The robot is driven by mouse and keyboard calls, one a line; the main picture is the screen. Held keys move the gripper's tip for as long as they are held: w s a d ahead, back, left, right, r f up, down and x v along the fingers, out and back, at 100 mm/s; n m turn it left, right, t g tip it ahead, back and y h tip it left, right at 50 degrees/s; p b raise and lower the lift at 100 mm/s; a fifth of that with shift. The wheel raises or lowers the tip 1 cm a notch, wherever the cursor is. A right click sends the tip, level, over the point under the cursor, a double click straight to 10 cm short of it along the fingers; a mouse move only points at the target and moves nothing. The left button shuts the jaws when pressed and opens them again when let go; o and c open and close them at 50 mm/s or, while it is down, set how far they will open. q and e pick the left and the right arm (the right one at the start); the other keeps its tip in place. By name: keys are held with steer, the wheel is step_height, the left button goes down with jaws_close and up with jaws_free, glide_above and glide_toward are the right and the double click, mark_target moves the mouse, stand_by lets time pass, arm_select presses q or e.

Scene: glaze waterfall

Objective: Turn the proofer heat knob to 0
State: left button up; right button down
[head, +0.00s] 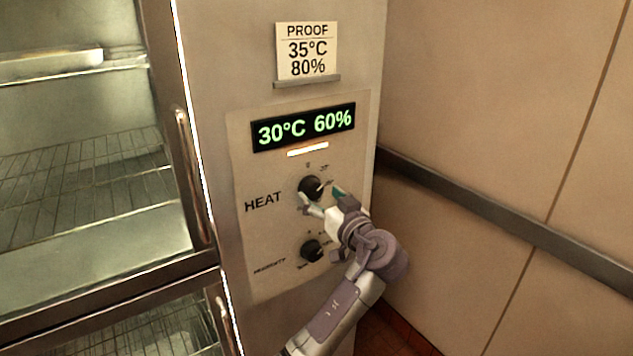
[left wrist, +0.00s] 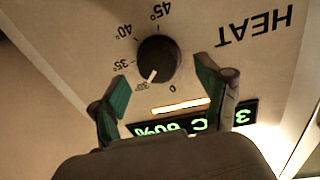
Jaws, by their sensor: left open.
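The black HEAT knob (head: 311,187) is on the proofer's control panel, below the display and beside the word HEAT. In the left wrist view the knob (left wrist: 158,56) shows upside down, and its pale pointer is at the 30° mark. The 0 mark (left wrist: 172,89) is beside it, and 35°, 40° and 45° run around the other side. My left gripper (head: 321,195) is open at the knob. In the left wrist view its green-padded fingers (left wrist: 160,74) stand on either side of the knob, apart from it. My right gripper is not in view.
The display (head: 303,127) reads 30°C 60%. A card (head: 306,51) above reads PROOF 35°C 80%. A humidity knob (head: 313,250) sits just below the HEAT knob, close to my arm. The glass door's handle (head: 190,175) is left; a wall rail (head: 500,220) is right.

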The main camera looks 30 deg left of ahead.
arm_select(q)
steer(key=shift+p+x, duration=0.3)
steer(key=shift+x, duration=0.9)
steer(key=c, duration=1.2)
steer(key=shift+f+b, duration=0.25)
steer(key=shift+b, duration=0.4)
steer(key=n+b, duration=0.4)
steer(key=b, duration=0.7)
steer(key=n+y+b, duration=0.1)
steer(key=n+b, duration=0.4)
steer(key=b, duration=0.6)
steer(key=shift+f+b, duration=0.25)
steer(key=shift+b, duration=0.1)
steer(key=shift+r+n+b, duration=0.25)
steer(key=shift+n+b, duration=0.45)
steer(key=shift+b, duration=0.2)
